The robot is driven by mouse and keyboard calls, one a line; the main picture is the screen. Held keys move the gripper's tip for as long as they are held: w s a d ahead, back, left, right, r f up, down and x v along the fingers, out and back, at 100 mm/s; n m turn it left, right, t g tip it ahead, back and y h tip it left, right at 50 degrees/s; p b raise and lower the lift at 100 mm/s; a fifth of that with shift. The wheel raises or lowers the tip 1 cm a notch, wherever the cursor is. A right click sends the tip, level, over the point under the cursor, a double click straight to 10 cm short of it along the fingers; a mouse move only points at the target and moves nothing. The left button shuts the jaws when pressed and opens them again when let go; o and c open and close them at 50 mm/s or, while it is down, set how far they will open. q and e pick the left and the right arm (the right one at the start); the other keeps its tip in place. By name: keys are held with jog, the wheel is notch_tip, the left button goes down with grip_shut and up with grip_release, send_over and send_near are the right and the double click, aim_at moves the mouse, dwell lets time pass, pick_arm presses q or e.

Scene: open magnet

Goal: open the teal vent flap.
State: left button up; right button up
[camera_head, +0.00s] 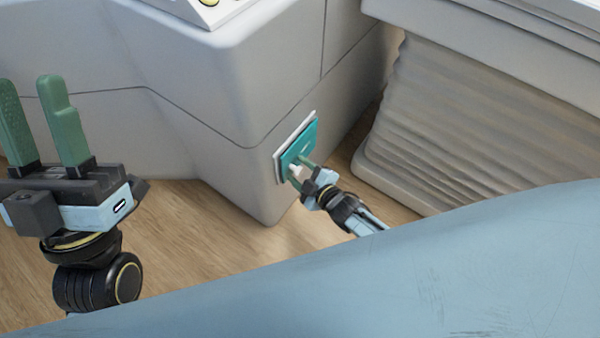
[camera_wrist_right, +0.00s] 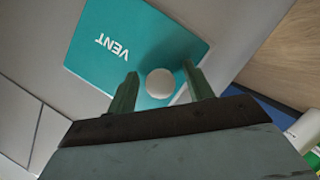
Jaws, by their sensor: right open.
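The teal vent flap (camera_head: 300,142) sits in a white frame on the side face of the pale machine housing. In the right wrist view the flap (camera_wrist_right: 135,50) carries the word VENT and a round white knob (camera_wrist_right: 160,83). My right gripper (camera_head: 301,168) is at the flap's lower edge. In its wrist view the right gripper's fingers (camera_wrist_right: 160,85) are open, one on each side of the knob, with small gaps visible. The flap looks flat against its frame. My left gripper (camera_head: 42,122) is open, empty and upright at the far left, away from the flap.
The pale machine housing (camera_head: 190,60) fills the upper middle. A grey ribbed bellows base (camera_head: 470,110) stands to the right of the flap, leaving a narrow floor gap. The wooden floor (camera_head: 190,240) is clear between my left gripper and the housing.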

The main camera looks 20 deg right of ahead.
jog(key=shift+w, duration=0.1)
grip_shut()
dwell(0.4)
